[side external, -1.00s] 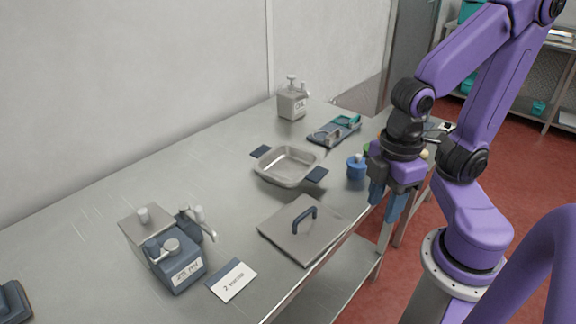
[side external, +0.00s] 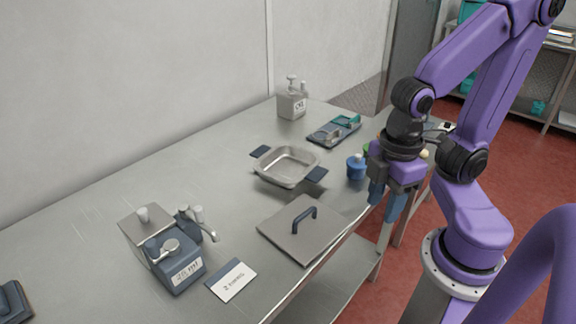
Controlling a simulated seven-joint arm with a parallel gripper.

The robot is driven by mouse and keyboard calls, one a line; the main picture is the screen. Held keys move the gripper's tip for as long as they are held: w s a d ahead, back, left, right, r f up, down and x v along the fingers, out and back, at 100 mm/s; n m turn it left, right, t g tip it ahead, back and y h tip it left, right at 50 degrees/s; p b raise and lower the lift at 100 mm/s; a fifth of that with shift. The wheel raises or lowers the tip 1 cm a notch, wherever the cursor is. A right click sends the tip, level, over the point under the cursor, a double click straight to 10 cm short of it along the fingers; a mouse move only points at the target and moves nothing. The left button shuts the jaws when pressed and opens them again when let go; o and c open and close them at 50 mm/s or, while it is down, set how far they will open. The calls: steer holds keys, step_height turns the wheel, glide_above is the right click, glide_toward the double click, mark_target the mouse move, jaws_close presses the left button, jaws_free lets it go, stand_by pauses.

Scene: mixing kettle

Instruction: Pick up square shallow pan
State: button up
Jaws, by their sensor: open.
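The square shallow pan (side external: 287,167) is a silver metal pan with two dark blue handles. It sits upright and looks empty, on the steel table (side external: 130,190) around its middle. One handle points to the far left and the other to the near right. My gripper (side external: 383,203) hangs with its blue-grey fingers pointing down at the table's right edge, to the right of the pan and apart from it. Its jaws are open and nothing shows between them.
A flat lid (side external: 290,240) with a dark handle lies in front of the pan. A blue jar (side external: 356,167) stands between pan and gripper. A tray (side external: 335,131) and an oil dispenser (side external: 291,103) are behind. A grey dispenser box (side external: 178,265) and a card (side external: 231,280) are near left.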

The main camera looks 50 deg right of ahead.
steer(key=o, duration=1)
steer(key=shift+c, duration=0.2)
steer(key=w+a+n+t+h, duration=0.1)
steer(key=w+a+n+h, duration=0.15)
steer(key=w, duration=0.75)
steer(key=w+a+n+t+h, duration=0.1)
steer(key=w+a+h, duration=0.2)
steer(key=w, duration=0.7)
steer(key=n+h, duration=0.4)
steer(key=h, duration=0.3)
glide_toward(261, 153)
steer(key=x, duration=0.2)
steer(key=shift+s+d+f, duration=0.1)
steer(key=shift+d+f, duration=0.1)
steer(key=shift+x, duration=3.05)
